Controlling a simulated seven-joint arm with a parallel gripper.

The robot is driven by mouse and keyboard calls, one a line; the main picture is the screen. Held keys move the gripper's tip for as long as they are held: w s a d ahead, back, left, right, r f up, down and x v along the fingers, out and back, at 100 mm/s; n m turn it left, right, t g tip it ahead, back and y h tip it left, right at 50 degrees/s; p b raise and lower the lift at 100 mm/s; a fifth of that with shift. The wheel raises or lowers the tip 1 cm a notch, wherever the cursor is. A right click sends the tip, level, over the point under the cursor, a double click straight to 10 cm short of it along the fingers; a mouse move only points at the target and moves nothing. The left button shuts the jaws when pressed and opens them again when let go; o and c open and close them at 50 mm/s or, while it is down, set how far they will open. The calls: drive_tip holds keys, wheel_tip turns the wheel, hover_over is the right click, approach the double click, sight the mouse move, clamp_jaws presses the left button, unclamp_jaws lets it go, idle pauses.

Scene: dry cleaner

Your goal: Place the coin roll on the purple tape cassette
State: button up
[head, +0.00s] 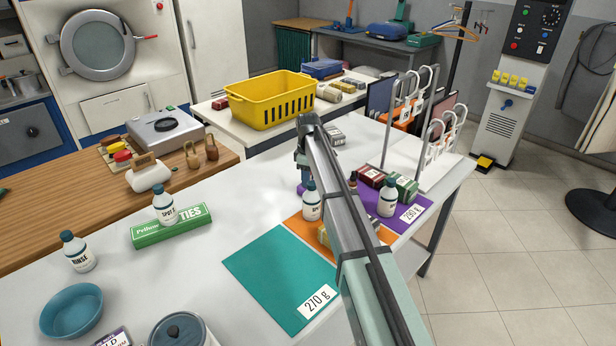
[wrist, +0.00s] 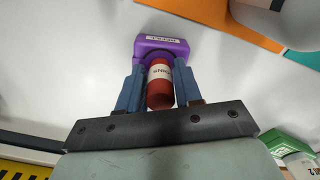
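The coin roll (wrist: 160,84), red with a white label band, is between the two blue fingers of my gripper (wrist: 159,66) in the wrist view. The fingers lie against both its sides. The purple tape cassette (wrist: 162,45), with a white label, is on the white table just beyond the fingertips. The roll's far end overlaps the cassette's near edge in this view; I cannot tell whether they touch. In the head view my gripper (head: 304,172) hangs low over the white table, partly behind my arm.
The orange mat (wrist: 237,22) and a bottle near it lie close to the cassette. The head view shows a teal mat (head: 279,270), a purple mat (head: 420,203) with bottles and boxes, a green ties box (head: 150,235) and a yellow basket (head: 262,97) behind.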

drive_tip(key=o, duration=0.3)
wheel_tip(320, 180, up, 12)
drive_tip(key=shift+r, duration=0.2)
idle(0.5)
